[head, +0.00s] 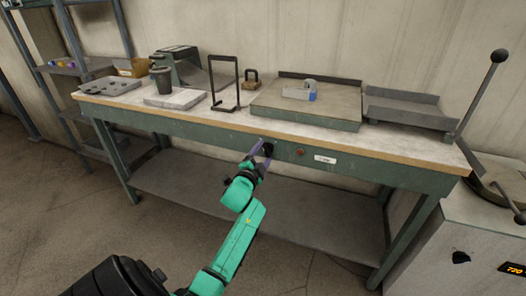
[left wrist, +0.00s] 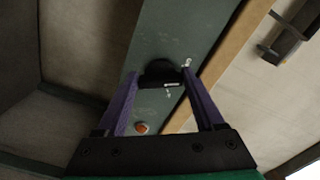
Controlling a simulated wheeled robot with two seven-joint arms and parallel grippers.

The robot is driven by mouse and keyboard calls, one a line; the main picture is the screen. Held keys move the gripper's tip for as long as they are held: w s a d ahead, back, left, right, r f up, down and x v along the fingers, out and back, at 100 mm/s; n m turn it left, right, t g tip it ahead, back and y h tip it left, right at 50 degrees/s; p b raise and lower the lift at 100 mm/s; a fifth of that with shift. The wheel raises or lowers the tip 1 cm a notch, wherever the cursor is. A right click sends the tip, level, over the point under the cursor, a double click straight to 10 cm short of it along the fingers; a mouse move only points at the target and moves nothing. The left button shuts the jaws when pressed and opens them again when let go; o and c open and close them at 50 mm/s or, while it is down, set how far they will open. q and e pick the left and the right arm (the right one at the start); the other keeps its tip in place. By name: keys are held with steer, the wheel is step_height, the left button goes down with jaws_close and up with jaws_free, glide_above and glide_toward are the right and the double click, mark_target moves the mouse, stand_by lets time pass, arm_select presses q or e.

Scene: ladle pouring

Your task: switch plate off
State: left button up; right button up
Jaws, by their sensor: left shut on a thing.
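A black knob (head: 268,147) sits on the green front rail of the workbench, below the plate. My left gripper (head: 262,153) reaches up to it from below and is shut on it. In the left wrist view the knob (left wrist: 160,73) lies between the two purple fingers, with a pale mark on its edge. A small orange-brown round lamp (head: 300,152) is to the right of the knob; it also shows in the left wrist view (left wrist: 142,128). The flat plate (head: 270,113) lies on the bench above, with a small grey and blue block on it. My right gripper is not in view.
A white label (head: 325,159) is on the rail. The bench top (head: 225,115) also carries a dark cup (head: 161,82), a black frame stand (head: 223,85) and a grey tray (head: 408,107). A cabinet (head: 480,250) with a long lever stands at right. The floor in front is clear.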

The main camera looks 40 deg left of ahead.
arm_select(q)
steer(key=shift+f+n+p, duration=0.15)
steer(key=shift+n+p, duration=0.5)
steer(key=shift+n, duration=0.95)
steer(key=o, duration=1.4)
steer(key=p+v, duration=0.1)
steer(key=v, duration=1.3)
steer(key=shift+s+d, duration=0.2)
steer(key=shift+s, duration=0.1)
